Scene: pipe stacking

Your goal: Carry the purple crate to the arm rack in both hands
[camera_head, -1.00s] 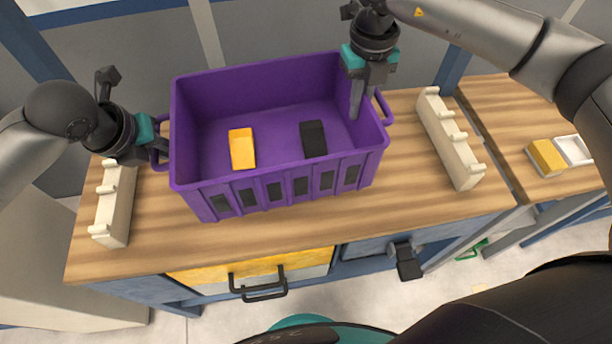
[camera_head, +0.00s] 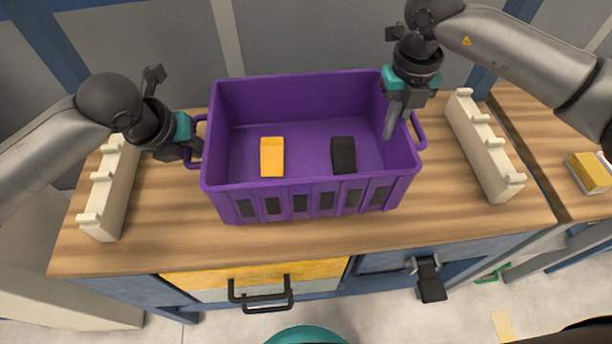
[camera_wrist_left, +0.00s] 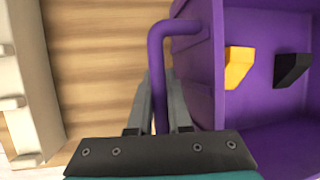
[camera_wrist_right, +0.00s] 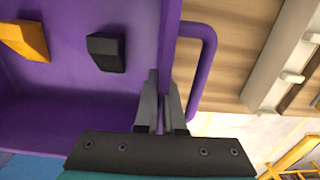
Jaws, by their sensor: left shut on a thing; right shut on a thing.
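The purple crate (camera_head: 310,180) is upright over the wooden worktop, between two cream notched racks, left (camera_head: 112,190) and right (camera_head: 487,145). Whether its base touches the wood I cannot tell. A yellow block (camera_head: 272,157) and a black block (camera_head: 343,155) lie inside it. My left gripper (camera_head: 194,150) is shut on the crate's left loop handle, seen between the fingers in the left wrist view (camera_wrist_left: 160,85). My right gripper (camera_head: 391,130) is shut on the crate at its right wall; in the right wrist view (camera_wrist_right: 163,85) the right handle is beside the fingers. No other arm rack is identifiable.
The worktop (camera_head: 300,240) has bare wood in front of the crate. Below it are a yellow drawer (camera_head: 220,280) with a black handle and a black latch (camera_head: 430,280). A second wooden top at right holds a yellow block (camera_head: 590,172). A grey wall stands behind.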

